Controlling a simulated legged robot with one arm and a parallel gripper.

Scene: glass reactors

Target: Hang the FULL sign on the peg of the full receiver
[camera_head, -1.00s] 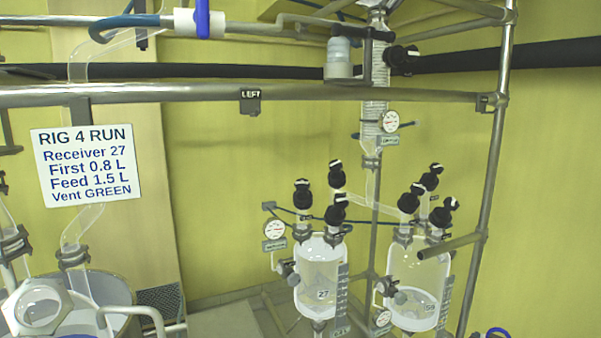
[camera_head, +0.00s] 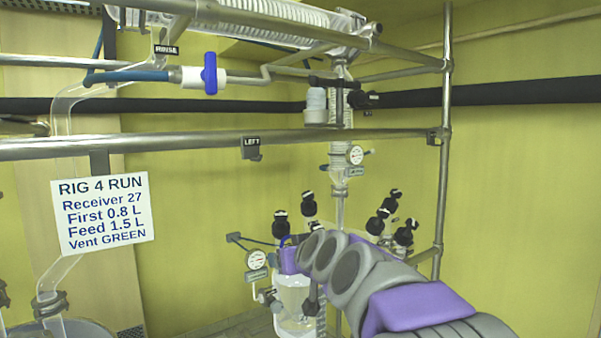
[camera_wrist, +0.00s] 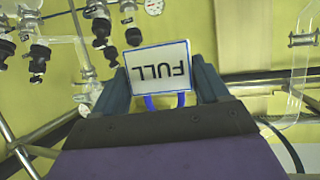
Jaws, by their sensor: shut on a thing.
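The FULL sign (camera_wrist: 158,65) is a white plate with a blue border, its lettering upside down in the wrist view. A blue loop (camera_wrist: 165,101) joins its edge nearest my gripper. My gripper (camera_wrist: 160,82) is shut on the sign, with one dark finger at each side. In the head view my arm reaches in from the lower right, toward the left glass receiver (camera_head: 293,294). That receiver is partly covered by my arm. The right receiver's body is hidden behind my arm; only its black valves (camera_head: 382,222) show. I cannot make out a peg or the liquid levels.
A metal rail (camera_head: 200,145) with a LEFT tag crosses in front. A post (camera_head: 443,150) stands at the right. A gauge (camera_head: 257,259) and black valve knobs (camera_head: 280,223) crowd the left receiver. A rig notice (camera_head: 103,214) naming Receiver 27 hangs at left.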

